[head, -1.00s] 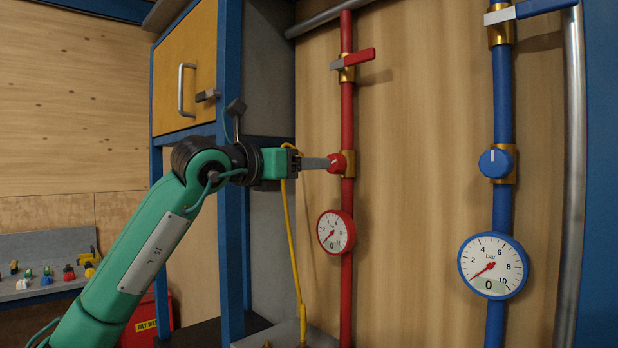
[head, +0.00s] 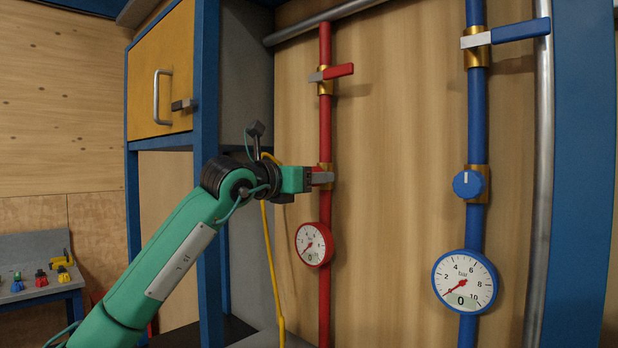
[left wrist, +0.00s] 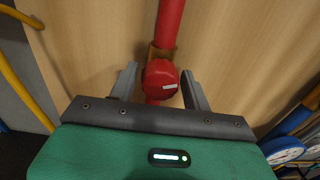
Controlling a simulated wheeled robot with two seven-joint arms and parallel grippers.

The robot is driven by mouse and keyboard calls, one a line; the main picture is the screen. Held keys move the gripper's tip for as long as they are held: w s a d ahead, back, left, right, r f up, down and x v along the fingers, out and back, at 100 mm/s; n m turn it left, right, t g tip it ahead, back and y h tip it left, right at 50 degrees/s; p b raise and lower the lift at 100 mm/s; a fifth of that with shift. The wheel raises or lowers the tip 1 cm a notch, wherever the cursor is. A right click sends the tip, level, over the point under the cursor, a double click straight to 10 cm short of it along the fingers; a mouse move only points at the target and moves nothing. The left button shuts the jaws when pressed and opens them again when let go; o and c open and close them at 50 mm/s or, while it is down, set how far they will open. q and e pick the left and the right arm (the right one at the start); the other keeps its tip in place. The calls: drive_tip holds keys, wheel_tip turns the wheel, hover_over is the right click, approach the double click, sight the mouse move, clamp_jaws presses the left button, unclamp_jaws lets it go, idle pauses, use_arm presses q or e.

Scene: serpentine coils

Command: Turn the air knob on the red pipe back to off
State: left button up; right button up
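The red pipe (head: 325,130) runs upright on the wooden panel. Its red air knob (left wrist: 161,78) shows in the left wrist view between my gripper's two fingers, with a gap on each side. A short white mark lies nearly crosswise on the knob's face. My left gripper (head: 323,177) is open, its fingers reaching forward on either side of the knob. In the head view the fingers hide most of the knob. The red gauge (head: 313,244) below has its needle low at the left and shows 0. My right gripper is not in view.
Above the knob is a red lever (head: 338,71) pointing right. A blue pipe (head: 477,120) with a blue knob (head: 468,184) and gauge (head: 464,281) stands to the right. A yellow cable (head: 272,270) hangs left of the red pipe. A cabinet (head: 160,65) stands at upper left.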

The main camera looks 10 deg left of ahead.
use_arm(q)
drive_tip(key=c, duration=0.8)
drive_tip(key=shift+f+n+b, duration=0.2)
drive_tip(key=shift+n+b, duration=0.5)
drive_tip(key=shift+b, duration=0.1)
drive_tip(key=shift+n+b, duration=0.45)
drive_tip(key=shift+n, duration=0.15)
drive_tip(key=shift+r+n, duration=0.2)
drive_tip(key=shift+n, duration=0.2)
drive_tip(key=shift+f+n+b, duration=0.15)
drive_tip(key=shift+n+b, duration=0.15)
drive_tip(key=shift+b, duration=0.25)
drive_tip(key=shift+o, duration=0.4)
drive_tip(key=shift+n+b, duration=0.5)
drive_tip(key=shift+n, duration=0.3)
drive_tip(key=shift+o, duration=0.4)
drive_tip(key=shift+n, duration=0.5)
